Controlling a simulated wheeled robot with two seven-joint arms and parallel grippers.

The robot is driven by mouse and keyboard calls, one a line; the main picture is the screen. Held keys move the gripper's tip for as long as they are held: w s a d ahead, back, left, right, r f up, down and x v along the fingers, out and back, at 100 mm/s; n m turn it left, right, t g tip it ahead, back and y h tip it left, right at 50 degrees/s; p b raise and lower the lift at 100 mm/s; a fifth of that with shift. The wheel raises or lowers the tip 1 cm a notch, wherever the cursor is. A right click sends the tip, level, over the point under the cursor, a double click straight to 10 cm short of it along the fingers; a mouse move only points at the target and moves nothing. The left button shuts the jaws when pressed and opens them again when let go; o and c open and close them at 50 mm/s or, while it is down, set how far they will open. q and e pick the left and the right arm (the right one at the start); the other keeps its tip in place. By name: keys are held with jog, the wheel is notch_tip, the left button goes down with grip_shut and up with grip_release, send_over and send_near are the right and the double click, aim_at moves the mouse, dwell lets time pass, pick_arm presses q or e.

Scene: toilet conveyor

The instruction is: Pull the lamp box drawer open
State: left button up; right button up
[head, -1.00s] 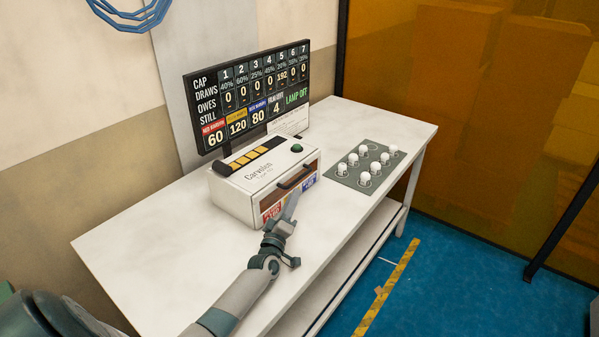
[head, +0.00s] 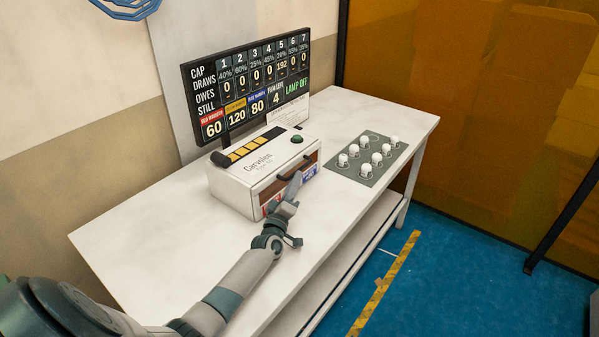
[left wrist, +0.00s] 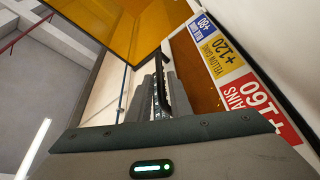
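The lamp box (head: 235,188) is a white box marked "Carvolux" on the table. Its front has a brown drawer panel (head: 267,193) with a dark bar handle (head: 310,158) and coloured labels along the bottom. The drawer looks closed. My left gripper (head: 297,178) is at the handle, in front of the panel. In the left wrist view, the two grey fingers (left wrist: 161,95) stand close on either side of the dark handle (left wrist: 161,75). Whether they press on it is not clear. The right gripper is out of view.
A score board (head: 250,85) reading "LAMP OFF" stands behind the box. A grey plate (head: 345,172) with several white knobs lies to its right. The white table (head: 140,240) is clear left of the box. An orange translucent panel (head: 480,130) stands beyond the table.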

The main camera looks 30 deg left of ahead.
aim_at(300, 168)
pick_arm(q)
jog(key=b+x, duration=0.1)
jog(key=x, duration=0.3)
jog(key=shift+w+f+b, duration=0.15)
jog(key=shift+b, duration=0.2)
jog(key=shift+w+a+r, duration=0.2)
jog(key=shift+w+r, duration=0.05)
jog(key=shift+w, duration=0.25)
jog(key=shift+c, duration=0.6)
grip_shut()
